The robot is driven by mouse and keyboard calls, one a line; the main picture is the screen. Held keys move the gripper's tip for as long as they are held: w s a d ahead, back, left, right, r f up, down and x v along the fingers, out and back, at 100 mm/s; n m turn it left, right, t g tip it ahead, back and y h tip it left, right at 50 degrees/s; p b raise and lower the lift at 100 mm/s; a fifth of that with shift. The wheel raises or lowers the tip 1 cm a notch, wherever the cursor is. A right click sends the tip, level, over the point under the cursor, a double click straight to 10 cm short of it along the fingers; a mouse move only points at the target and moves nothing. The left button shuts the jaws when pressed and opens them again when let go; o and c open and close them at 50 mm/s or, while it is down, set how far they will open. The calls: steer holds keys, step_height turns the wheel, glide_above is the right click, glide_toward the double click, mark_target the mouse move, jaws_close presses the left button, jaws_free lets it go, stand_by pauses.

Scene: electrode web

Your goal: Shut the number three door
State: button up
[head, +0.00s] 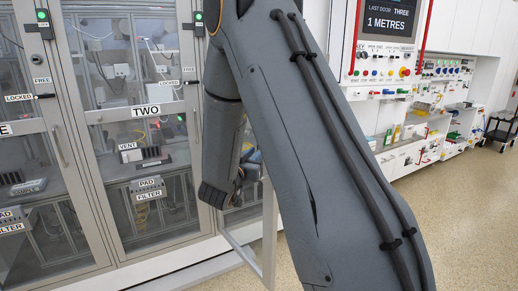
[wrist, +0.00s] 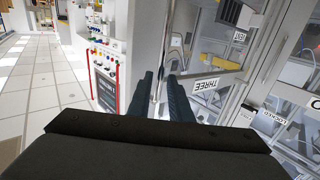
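The number three door (head: 269,232) stands swung out from the cabinet in the head view, mostly hidden behind my arm. In the wrist view its glass and its THREE label (wrist: 206,84) are to the right of my gripper. My gripper (wrist: 157,82) has its two dark fingers apart, with a narrow gap between them. A slim upright metal part of the door (wrist: 165,45), its edge or handle, lines up with this gap. I cannot tell whether the fingers touch it.
Door TWO (head: 146,111) is closed beside it on the left. A control panel with a screen reading LAST DOOR THREE, 1 METRES (head: 391,22) is on the right wall, above benches with equipment. A black cart (head: 500,130) stands far right. The speckled floor (head: 470,210) is clear.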

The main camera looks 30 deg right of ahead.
steer(key=shift+p+x, duration=0.45)
steer(key=shift+x, duration=1.55)
jaws_close()
